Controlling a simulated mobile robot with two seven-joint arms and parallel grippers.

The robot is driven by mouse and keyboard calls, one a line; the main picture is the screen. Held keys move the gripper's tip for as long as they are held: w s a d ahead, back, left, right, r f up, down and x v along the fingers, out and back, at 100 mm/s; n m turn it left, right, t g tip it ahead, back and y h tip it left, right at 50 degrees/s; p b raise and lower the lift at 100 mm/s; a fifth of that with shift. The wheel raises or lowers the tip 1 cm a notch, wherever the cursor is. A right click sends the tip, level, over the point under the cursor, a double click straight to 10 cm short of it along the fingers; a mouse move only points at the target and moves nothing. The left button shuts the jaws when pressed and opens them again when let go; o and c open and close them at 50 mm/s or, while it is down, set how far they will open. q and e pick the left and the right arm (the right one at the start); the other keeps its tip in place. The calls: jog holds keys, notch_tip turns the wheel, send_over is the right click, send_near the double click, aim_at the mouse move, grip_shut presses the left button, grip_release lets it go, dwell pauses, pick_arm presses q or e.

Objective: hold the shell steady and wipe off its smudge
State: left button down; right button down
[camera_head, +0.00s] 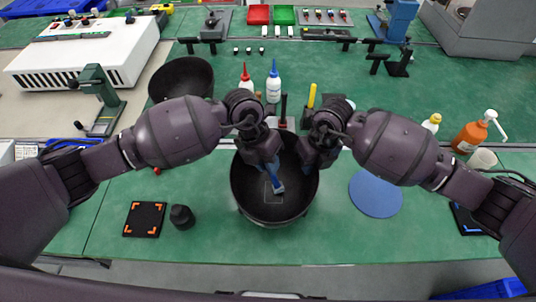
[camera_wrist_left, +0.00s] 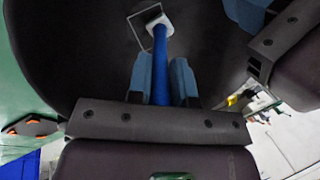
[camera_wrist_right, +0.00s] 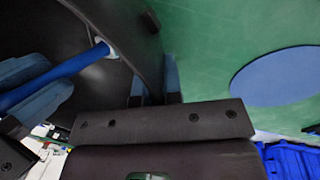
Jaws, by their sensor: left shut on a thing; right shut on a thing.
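The shell is a large black bowl (camera_head: 246,190) at the table's front middle. My left gripper (camera_head: 270,166) is shut on the blue handle of a wiping tool (camera_wrist_left: 161,65), held inside the bowl. The tool's white head (camera_wrist_left: 159,24) is at the inner wall; I cannot tell whether it touches. A thin pale square outline (camera_wrist_left: 139,34) shows beside the head. No distinct smudge is clear. My right gripper (camera_wrist_right: 154,78) is shut on the bowl's right rim, its fingers on either side of the wall; in the head view it (camera_head: 318,160) partly hides that rim.
A blue round mat (camera_head: 376,194) lies right of the bowl. A black square pad (camera_head: 145,219) and a small dark knob (camera_head: 182,216) lie to the left. Another dark bowl (camera_head: 180,78) and two bottles (camera_head: 273,82) stand behind my arms.

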pick_arm(q)
notch_tip(320, 180, up, 8)
jog(key=s, duration=0.2)
jog(key=shift+s, duration=0.35)
dwell(0.4)
jog(key=shift+f, duration=0.1)
dwell(0.3)
jog(key=shift+f, duration=0.45)
